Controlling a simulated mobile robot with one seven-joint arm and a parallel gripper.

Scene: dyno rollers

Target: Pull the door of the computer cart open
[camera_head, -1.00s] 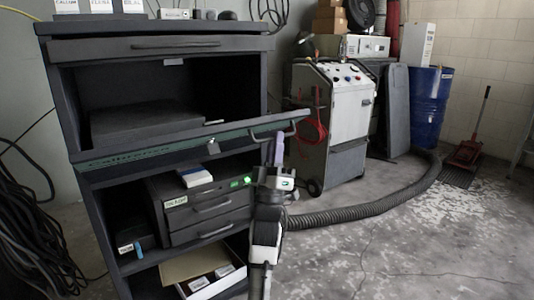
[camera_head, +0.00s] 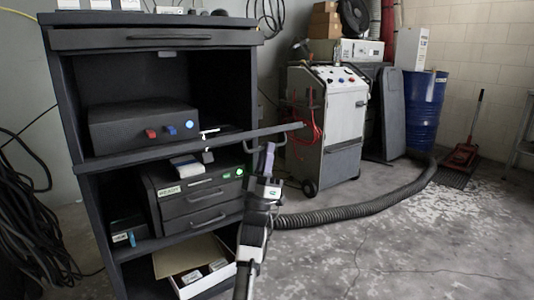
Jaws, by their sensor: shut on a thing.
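The computer cart (camera_head: 66,95) is a dark grey cabinet at the left of the head view. Its door (camera_head: 230,137) is folded down and shows nearly edge-on as a flat shelf, extending right past the cart's side. A looped handle (camera_head: 283,140) is at the door's outer right part. My gripper (camera_head: 268,158) is at the handle from below, shut on it; the exact contact is partly hidden by the fingers. Inside the open compartment stands a dark box (camera_head: 125,127) with red and blue buttons and a lit blue-white light.
A drawer unit (camera_head: 200,200) and an open carton (camera_head: 190,265) sit in the lower cart. A black hose (camera_head: 350,215) curves over the floor at right. A white and grey machine (camera_head: 335,110) stands behind. Coiled cables (camera_head: 30,220) lie at left. Floor at right front is clear.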

